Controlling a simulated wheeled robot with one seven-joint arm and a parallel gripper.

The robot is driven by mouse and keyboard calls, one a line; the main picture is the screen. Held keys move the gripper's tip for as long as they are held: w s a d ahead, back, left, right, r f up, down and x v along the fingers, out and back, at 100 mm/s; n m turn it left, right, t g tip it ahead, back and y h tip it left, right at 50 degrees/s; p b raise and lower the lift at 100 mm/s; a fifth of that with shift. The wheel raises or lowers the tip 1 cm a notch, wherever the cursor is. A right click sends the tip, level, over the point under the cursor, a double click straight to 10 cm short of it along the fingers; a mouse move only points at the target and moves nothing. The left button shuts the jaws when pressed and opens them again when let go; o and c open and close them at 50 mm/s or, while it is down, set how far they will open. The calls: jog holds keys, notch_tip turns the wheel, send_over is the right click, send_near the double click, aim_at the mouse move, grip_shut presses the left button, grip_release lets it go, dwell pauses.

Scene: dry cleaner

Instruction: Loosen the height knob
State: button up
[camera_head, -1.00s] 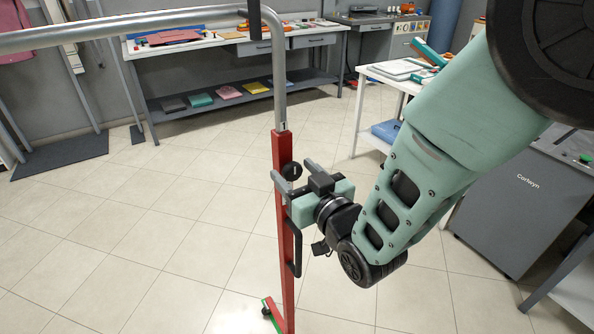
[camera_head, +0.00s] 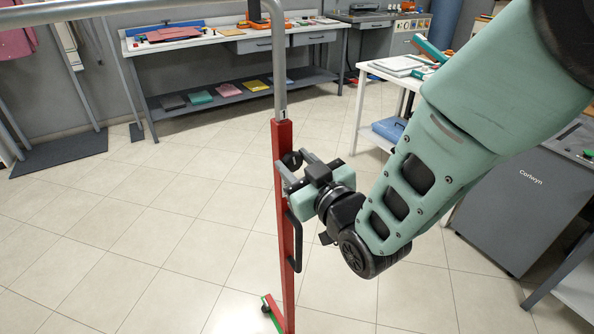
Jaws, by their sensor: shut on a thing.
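The height knob (camera_head: 291,160) is a small round black knob near the top of the red post (camera_head: 283,220) of a garment rack. A grey metal tube (camera_head: 279,65) rises out of the post, with a "1" mark just above the post's top. My gripper (camera_head: 296,163) comes from the right, its two grey fingers at the knob, one on its left and one on its right. It is shut on the knob. The fingers and palm partly hide the knob's lower side, so the exact contact is hard to see.
A black loop handle (camera_head: 296,240) sits on the post just below my gripper. The rack's grey rail (camera_head: 100,10) crosses the top left. A white table (camera_head: 378,72) and a grey "Corlwyn" cabinet (camera_head: 515,205) stand to the right. The tiled floor at left is open.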

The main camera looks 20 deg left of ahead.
jog(key=n+b, duration=0.4)
jog(key=shift+f+n, duration=0.25)
jog(key=shift+n, duration=0.05)
jog(key=n+b, duration=0.3)
jog(key=shift+s+a+n, duration=0.1)
jog(key=shift+n, duration=0.2)
jog(key=n+b, duration=0.3)
jog(key=n, duration=0.1)
jog(key=shift+n+b, duration=0.75)
jog(key=shift+n, duration=0.95)
jog(key=o, duration=1)
jog(key=shift+c, duration=0.2)
